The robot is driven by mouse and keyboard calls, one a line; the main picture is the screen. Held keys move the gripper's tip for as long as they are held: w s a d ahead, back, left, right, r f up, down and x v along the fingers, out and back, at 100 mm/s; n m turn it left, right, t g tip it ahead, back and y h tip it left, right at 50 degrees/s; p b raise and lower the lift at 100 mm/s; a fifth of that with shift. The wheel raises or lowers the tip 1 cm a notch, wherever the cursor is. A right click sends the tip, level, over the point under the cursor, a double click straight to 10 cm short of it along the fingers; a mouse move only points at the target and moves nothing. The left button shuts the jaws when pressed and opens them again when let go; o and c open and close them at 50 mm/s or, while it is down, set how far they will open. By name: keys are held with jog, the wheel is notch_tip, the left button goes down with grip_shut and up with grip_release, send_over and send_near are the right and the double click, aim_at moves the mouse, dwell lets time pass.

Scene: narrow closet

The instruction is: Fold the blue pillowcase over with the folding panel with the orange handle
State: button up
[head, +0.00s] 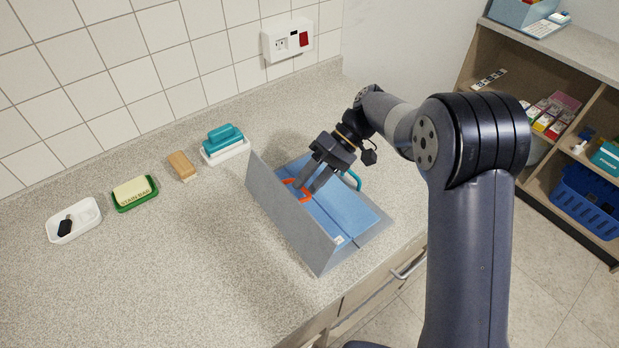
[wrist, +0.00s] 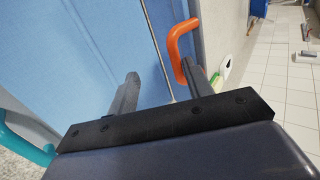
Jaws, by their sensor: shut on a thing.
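The grey folding panel (head: 285,225) stands steeply raised at the left side of the folding board (head: 378,222) on the counter. The blue pillowcase (head: 345,208) lies over the board, and blue cloth also shows beside the raised panel. The pillowcase fills the upper left of the wrist view (wrist: 50,50). The orange handle (head: 296,184) is at my gripper's fingertips, on the panel's inner side. In the wrist view the orange handle (wrist: 178,38) meets the right finger. My gripper (head: 304,190) is shut on the orange handle. The panel's inner face is mostly hidden.
A teal handle (head: 352,180) is on the board's far right side. A teal-topped brush (head: 225,143), a wooden block (head: 182,166), a green soap dish (head: 134,193) and a white dish (head: 74,220) line the wall. The counter's front left is clear.

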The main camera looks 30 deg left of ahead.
jog(key=shift+w+d+f, duration=0.1)
jog(key=shift+f, duration=0.15)
jog(key=v, duration=1.1)
jog(key=shift+r+b, duration=0.2)
jog(key=shift+b, duration=0.25)
jog(key=shift+s, duration=0.25)
jog(key=p+x, duration=0.1)
jog(key=x, duration=0.9)
jog(key=shift+s+a+f, duration=0.15)
jog(key=shift+a+f, duration=0.1)
jog(key=shift+a, duration=0.1)
